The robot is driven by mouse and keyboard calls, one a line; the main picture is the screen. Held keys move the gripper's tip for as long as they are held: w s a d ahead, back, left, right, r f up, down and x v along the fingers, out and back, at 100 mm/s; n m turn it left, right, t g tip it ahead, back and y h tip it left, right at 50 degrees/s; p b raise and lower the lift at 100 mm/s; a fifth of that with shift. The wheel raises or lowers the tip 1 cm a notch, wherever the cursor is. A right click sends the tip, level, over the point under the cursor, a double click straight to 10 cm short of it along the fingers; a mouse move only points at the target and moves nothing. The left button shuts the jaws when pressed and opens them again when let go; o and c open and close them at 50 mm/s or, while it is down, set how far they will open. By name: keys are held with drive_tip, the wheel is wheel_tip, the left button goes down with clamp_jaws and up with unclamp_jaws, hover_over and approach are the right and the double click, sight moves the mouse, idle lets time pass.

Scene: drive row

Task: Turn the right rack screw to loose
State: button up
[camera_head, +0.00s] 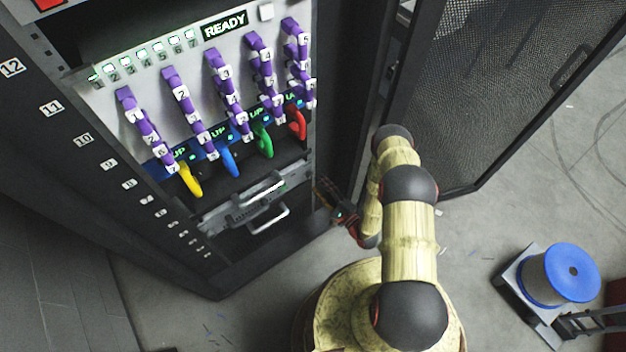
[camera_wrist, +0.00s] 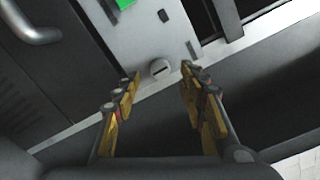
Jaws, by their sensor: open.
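A round pale screw head (camera_wrist: 160,69) with a slot across it sits on a light metal panel in the wrist view, just beyond my fingertips. It appears to be the right rack screw. My gripper (camera_wrist: 160,82) is open, with one yellow-padded finger on each side of the screw's line and nothing held. The fingers look short of the screw, and I see no contact. In the head view my gripper (camera_head: 328,190) is at the right edge of the rack, near the lower unit (camera_head: 243,203). I cannot make out the screw there.
The lower unit has a silver handle (camera_head: 268,219), also in the wrist view (camera_wrist: 35,28). Several purple cables and colored loops hang above. An open mesh door (camera_head: 500,75) stands right of my arm.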

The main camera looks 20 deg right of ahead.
sight(311, 177)
drive_tip(key=shift+b+x, duration=0.35)
drive_tip(key=shift+x, duration=1.9)
clamp_jaws()
